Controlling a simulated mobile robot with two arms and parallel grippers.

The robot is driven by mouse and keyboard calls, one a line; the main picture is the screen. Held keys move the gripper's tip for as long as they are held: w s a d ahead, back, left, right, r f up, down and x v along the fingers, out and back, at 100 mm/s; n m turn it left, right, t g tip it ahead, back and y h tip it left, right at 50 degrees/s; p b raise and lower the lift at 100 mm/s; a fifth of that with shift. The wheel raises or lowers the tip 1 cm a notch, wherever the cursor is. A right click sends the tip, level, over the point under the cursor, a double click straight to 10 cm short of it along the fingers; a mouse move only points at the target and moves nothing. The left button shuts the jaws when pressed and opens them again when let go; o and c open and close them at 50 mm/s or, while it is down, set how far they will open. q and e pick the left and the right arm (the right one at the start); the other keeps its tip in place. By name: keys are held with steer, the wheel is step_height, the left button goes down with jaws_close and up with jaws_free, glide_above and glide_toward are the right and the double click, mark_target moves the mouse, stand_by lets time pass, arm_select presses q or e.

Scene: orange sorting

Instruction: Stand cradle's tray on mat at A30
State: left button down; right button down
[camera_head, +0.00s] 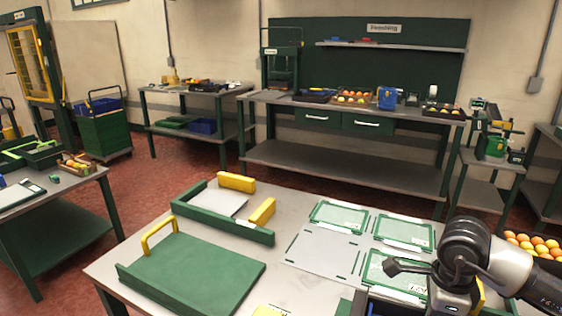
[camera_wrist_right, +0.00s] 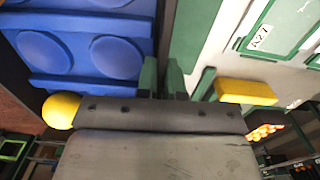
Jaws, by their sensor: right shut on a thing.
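A blue tray (camera_wrist_right: 85,50) with round hollows fills the upper left of the right wrist view. A blue edge (camera_head: 383,305) shows under my right arm at the bottom of the head view. My right gripper (camera_wrist_right: 162,80) is shut on this blue tray, though the contact itself is hard to see. Green-framed mats (camera_head: 338,214) lie on the near table at the right. One mat label in the right wrist view reads A27 (camera_wrist_right: 259,39); I cannot read A30 on any. A yellow block (camera_wrist_right: 245,92) sits beside the gripper. My left gripper is out of view.
A green board with a yellow handle (camera_head: 190,274) and a green frame with yellow blocks (camera_head: 222,228) occupy the near table's left side. A bare grey plate (camera_head: 322,252) lies between them and the mats. Oranges (camera_head: 533,245) stand at the right edge.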

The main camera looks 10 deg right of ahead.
steer(key=a+n, duration=0.2)
steer(key=n, duration=0.1)
steer(key=a+f+n, duration=0.1)
steer(key=n, duration=0.2)
steer(key=s+a+f+n, duration=0.1)
steer(key=a+n, duration=0.1)
steer(key=n, duration=0.1)
steer(key=shift+a+n, duration=0.3)
steer(key=shift+a, duration=0.05)
steer(key=a+n, duration=0.2)
steer(key=n, duration=0.2)
steer(key=s+a+f+n, duration=0.1)
steer(key=a+n, duration=0.1)
steer(key=n, duration=0.1)
steer(key=s+a+n+p, duration=0.1)
steer(key=a+n, duration=0.1)
steer(key=n, duration=0.2)
steer(key=shift+a+f+n, duration=0.1)
steer(key=shift+f+n, duration=0.2)
steer(key=shift+f, duration=0.1)
steer(key=n, duration=0.1)
steer(key=a+n, duration=0.1)
steer(key=shift+s+f+n, duration=0.2)
steer(key=shift+s+n, duration=0.1)
steer(key=shift+s, duration=0.1)
